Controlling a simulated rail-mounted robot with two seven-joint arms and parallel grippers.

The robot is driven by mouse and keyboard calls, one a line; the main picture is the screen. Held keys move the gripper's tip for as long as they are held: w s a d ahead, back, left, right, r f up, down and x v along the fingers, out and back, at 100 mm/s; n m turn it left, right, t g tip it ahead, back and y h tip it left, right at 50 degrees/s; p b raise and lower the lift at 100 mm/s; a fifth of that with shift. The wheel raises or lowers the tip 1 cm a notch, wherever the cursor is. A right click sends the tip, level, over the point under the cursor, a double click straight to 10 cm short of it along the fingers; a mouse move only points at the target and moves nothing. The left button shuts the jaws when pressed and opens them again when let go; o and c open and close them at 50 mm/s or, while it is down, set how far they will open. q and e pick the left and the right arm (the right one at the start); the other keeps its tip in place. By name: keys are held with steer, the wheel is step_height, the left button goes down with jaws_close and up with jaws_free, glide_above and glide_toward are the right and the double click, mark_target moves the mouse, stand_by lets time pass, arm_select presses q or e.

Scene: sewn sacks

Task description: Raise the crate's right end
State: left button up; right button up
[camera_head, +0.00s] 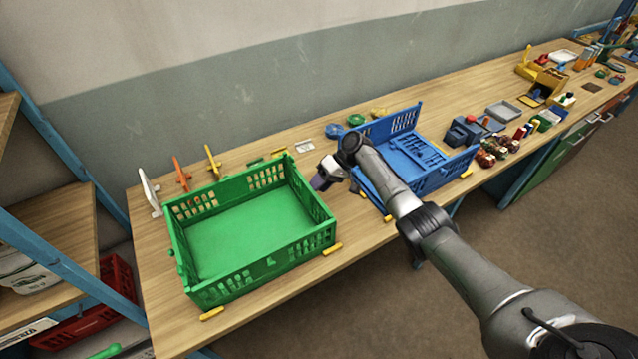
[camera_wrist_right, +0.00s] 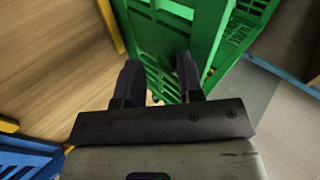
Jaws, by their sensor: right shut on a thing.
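The green crate (camera_head: 290,262) is empty and stands on the wooden table at the left, among yellow corner strips. It looks about level; I cannot tell whether its right end is clear of the tabletop. My right gripper (camera_head: 320,183) is at the crate's right end, coming in from the right. In the right wrist view, my right gripper (camera_wrist_right: 159,64) has its fingers on either side of the green crate's end wall (camera_wrist_right: 203,28) and is shut on it. The fingertips are partly hidden in the head view. My left gripper is not in view.
A blue crate (camera_head: 430,178) with a wall folded down stands just right of my right gripper, behind my arm. Boxes and small parts (camera_head: 500,145) fill the table farther right. A blue-framed shelf (camera_head: 60,150) stands left.

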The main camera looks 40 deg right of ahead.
steer(key=shift+o, duration=0.4)
steer(key=shift+s+f, duration=0.15)
steer(key=shift+f, duration=0.15)
steer(key=shift+r, duration=0.1)
steer(key=v, duration=1.4)
steer(key=shift+w, duration=0.25)
steer(key=shift+r, duration=0.1)
